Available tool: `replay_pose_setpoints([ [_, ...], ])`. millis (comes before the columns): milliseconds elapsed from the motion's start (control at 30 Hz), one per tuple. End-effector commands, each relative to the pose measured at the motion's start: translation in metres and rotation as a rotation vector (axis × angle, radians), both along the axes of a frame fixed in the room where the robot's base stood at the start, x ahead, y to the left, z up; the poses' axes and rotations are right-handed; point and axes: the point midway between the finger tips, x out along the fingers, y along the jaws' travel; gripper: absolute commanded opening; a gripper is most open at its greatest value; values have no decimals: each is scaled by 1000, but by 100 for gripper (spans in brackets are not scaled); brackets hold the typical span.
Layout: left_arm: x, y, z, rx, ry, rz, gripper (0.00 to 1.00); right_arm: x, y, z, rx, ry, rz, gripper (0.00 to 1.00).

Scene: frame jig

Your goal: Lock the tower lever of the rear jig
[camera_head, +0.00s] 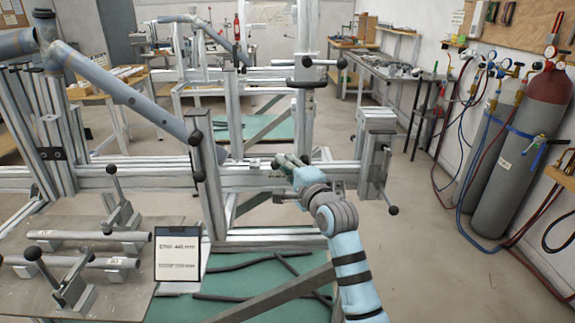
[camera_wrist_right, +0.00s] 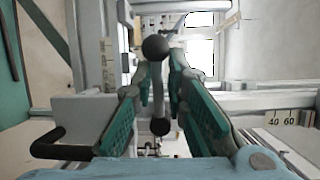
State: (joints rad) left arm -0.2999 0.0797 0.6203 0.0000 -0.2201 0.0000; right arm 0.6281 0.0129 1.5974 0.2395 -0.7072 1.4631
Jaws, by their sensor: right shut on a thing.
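My right gripper (camera_head: 288,163) reaches in from the lower right of the head view, at the front jig's horizontal beam (camera_head: 245,178). In the right wrist view its green-padded fingers (camera_wrist_right: 160,95) are shut on a grey lever (camera_wrist_right: 157,85) with black ball knobs. The lever's upper knob (camera_wrist_right: 155,47) sticks out beyond the pads. In the head view the gripper hides the held lever. The rear jig (camera_head: 275,75) stands farther back, carrying a grey tube (camera_head: 212,33). A tall aluminium tower (camera_head: 304,105) rises behind the gripper, with a black-knobbed crossbar (camera_head: 325,62). My left gripper is not in view.
A large tube (camera_head: 125,93) slopes across the front jig. A clamp plate (camera_head: 100,285) with short tubes and levers lies at the lower left, beside a label board (camera_head: 178,253). Gas cylinders (camera_head: 515,150) stand at the right. Floor (camera_head: 430,230) between is clear.

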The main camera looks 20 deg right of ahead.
Motion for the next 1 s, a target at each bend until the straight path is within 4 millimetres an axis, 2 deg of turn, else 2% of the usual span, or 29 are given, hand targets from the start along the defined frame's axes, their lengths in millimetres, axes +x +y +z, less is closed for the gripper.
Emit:
replay_pose_setpoints([
  [67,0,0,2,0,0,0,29,0,0,-4,8,10,0,0],
  [500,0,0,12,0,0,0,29,0,-1,3,79,-17,0,0],
  [1000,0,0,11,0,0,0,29,0,-2,8,79,-30,-2,0],
])
